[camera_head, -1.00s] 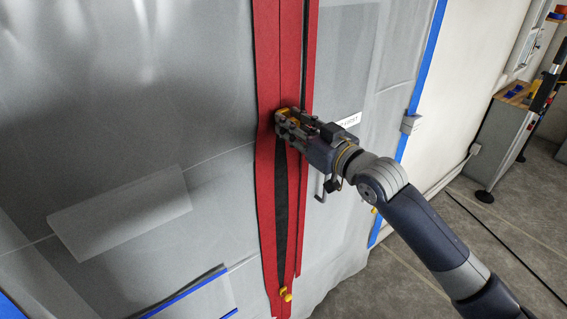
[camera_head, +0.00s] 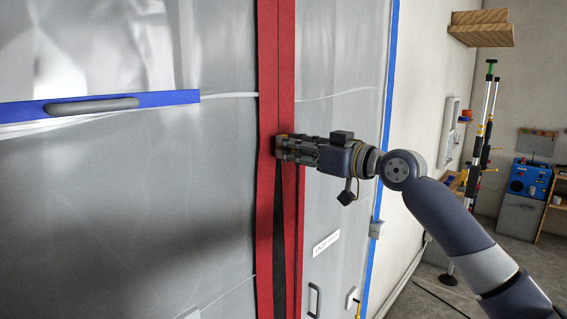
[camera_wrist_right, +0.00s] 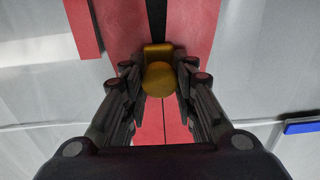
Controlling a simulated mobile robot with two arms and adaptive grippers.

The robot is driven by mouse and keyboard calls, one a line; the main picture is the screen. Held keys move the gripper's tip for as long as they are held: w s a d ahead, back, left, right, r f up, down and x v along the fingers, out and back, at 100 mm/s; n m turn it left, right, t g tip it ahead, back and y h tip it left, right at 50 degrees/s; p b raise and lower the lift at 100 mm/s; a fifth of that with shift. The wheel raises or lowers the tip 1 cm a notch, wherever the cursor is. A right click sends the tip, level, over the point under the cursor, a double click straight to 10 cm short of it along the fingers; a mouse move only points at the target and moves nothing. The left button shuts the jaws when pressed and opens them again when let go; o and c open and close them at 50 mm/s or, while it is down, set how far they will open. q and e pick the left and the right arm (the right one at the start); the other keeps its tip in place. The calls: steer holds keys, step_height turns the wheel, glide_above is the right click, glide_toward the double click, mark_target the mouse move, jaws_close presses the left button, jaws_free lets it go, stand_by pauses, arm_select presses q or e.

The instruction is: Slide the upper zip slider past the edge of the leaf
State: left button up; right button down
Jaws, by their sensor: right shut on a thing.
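The upper zip slider (camera_wrist_right: 158,76) is a yellow-gold piece, seen between my right gripper's fingers in the right wrist view. My right gripper (camera_head: 279,148) is shut on it, against the red zip band (camera_head: 268,60). The gripper hides the slider in the head view. Below the gripper the band parts around a narrow dark gap (camera_head: 280,235); above it the two red strips meet at a seam. I cannot clearly make out which edge is the leaf's. My left gripper is not in view.
Translucent grey sheeting (camera_head: 130,200) spreads on both sides of the band. A blue strip with a grey bar (camera_head: 95,104) crosses it at left. A white label (camera_head: 326,243) and a dark handle (camera_head: 313,300) are below my gripper. A wooden shelf (camera_head: 480,28) is at upper right.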

steer(key=shift+r, duration=0.85)
steer(key=c, duration=1.3)
jaws_free()
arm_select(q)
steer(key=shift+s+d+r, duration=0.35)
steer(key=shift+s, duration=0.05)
arm_select(e)
steer(key=shift+a+f, duration=0.1)
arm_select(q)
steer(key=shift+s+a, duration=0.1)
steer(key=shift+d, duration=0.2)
arm_select(e)
steer(key=v, duration=1.2)
